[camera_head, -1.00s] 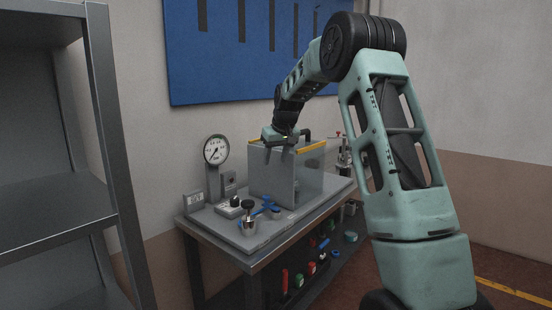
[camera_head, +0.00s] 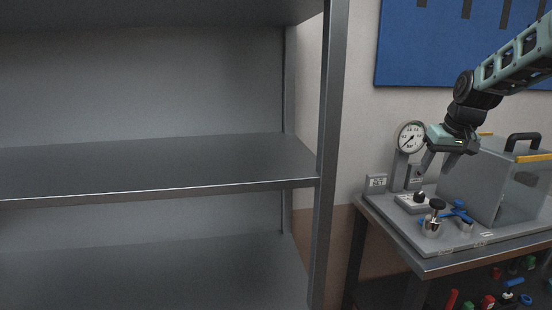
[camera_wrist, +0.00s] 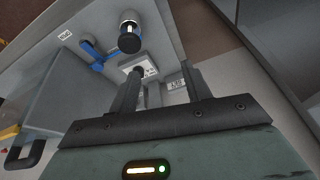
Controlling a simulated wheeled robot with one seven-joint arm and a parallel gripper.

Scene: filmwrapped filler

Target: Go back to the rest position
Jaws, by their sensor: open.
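My gripper (camera_head: 437,164) is open and empty in the head view, fingers pointing down. It hangs above the left part of the bench plate (camera_head: 471,243), beside the grey box (camera_head: 473,185) and in front of the round gauge (camera_head: 411,137). In the wrist view its two fingers (camera_wrist: 161,88) stand apart with nothing held between them. Beyond them show a black-topped knob (camera_wrist: 129,40) and a blue valve handle (camera_wrist: 97,57).
The box has a black handle (camera_head: 522,141) and a yellow edge. An empty grey metal shelf (camera_head: 150,165) fills the left, its post (camera_head: 329,150) close to the bench. Several coloured parts lie below the bench top. A blue board (camera_head: 455,45) hangs behind.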

